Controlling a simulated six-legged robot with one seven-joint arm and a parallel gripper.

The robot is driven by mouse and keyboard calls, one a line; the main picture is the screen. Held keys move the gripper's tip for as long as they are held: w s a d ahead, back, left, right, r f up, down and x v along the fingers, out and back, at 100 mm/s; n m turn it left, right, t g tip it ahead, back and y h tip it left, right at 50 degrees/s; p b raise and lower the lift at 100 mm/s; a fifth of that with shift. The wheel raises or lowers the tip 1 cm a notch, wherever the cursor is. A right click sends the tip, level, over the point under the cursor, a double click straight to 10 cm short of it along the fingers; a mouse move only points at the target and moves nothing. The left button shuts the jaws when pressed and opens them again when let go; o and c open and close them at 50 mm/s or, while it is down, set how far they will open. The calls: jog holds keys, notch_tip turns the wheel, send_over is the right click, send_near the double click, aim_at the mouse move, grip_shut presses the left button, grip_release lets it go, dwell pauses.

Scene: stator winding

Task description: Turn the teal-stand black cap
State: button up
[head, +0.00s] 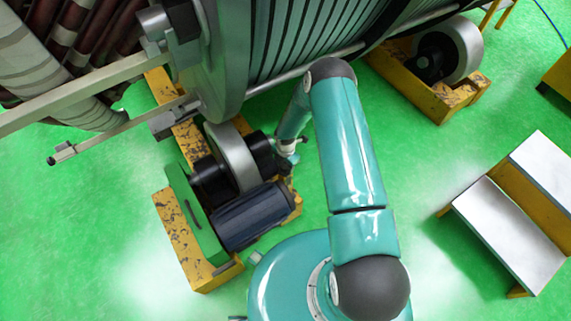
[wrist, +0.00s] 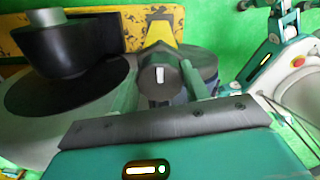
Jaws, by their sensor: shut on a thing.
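The black cap (wrist: 151,82) shows in the wrist view as a dark round end face with a pale slot-like mark. My gripper (wrist: 163,75) has one finger on each side of it and is shut on it. In the head view my gripper (head: 286,150) is low beside the roller stand, at the right end of the black hub (head: 262,152). There the cap is too small and covered to make out clearly. How far the cap is turned cannot be told.
The worn yellow stand (head: 177,232) carries a grey wheel (head: 233,157), a dark motor cylinder (head: 252,216) and a green plate (head: 195,215). The large ribbed stator (head: 285,45) rises behind. White-topped steps (head: 510,235) stand at right. Green floor is clear between.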

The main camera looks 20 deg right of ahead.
jog(key=shift+a+m, duration=0.15)
jog(key=shift+m, duration=0.15)
jog(key=m, duration=0.5)
jog(key=shift+r, duration=0.1)
jog(key=m, duration=0.5)
jog(key=shift+m, duration=0.3)
jog(key=m, duration=1)
jog(key=shift+m, duration=0.4)
jog(key=o, duration=1)
